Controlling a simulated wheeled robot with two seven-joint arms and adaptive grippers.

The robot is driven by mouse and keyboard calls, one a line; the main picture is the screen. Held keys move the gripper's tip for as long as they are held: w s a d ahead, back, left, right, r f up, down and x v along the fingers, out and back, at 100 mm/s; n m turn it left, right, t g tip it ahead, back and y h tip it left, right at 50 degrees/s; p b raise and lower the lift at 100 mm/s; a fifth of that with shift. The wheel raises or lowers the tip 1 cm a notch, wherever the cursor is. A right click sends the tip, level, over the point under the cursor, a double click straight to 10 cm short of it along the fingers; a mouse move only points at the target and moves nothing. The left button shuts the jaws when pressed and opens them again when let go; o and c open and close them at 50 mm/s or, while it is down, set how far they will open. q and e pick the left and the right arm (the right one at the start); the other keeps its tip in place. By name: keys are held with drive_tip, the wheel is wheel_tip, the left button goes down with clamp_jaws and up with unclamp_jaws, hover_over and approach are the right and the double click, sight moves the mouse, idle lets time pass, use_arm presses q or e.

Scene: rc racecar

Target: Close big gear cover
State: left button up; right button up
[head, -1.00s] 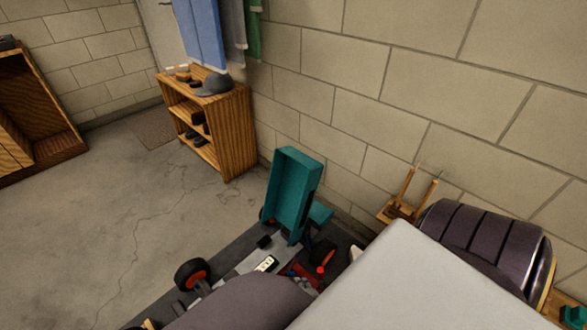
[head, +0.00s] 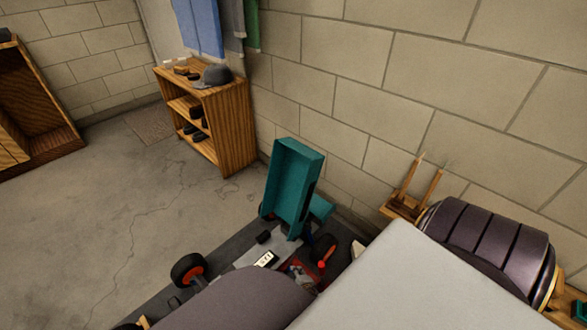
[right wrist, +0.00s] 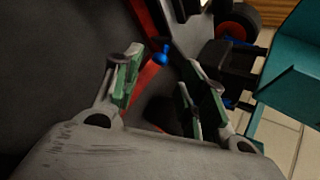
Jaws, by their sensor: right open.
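The big gear cover (head: 291,185) is most likely the teal, box-like part standing raised at the far end of the car on the table. In the right wrist view, a teal part (right wrist: 293,85) shows at the right edge. The car's chassis (head: 250,262) is dark and grey, with a black wheel with a red hub (head: 188,270). My right gripper (right wrist: 160,75) is open and empty, with its fingers apart above the dark chassis and red parts, left of the teal part. My left gripper is not in view. My own arm hides much of the car in the head view.
A wooden shelf (head: 212,125) with a cap and shoes stands against the block wall. A wooden rack (head: 408,200) is on the right by the wall. The concrete floor (head: 100,220) on the left is clear.

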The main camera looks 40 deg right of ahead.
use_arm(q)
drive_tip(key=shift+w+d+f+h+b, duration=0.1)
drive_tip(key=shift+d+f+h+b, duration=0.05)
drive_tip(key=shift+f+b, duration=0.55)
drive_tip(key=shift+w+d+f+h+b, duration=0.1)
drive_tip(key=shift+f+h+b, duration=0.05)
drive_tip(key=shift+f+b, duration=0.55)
use_arm(e)
drive_tip(key=shift+x, duration=2.25)
drive_tip(key=shift+w, duration=0.1)
drive_tip(key=c, duration=0.7)
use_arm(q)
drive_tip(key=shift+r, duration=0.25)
use_arm(e)
clamp_jaws()
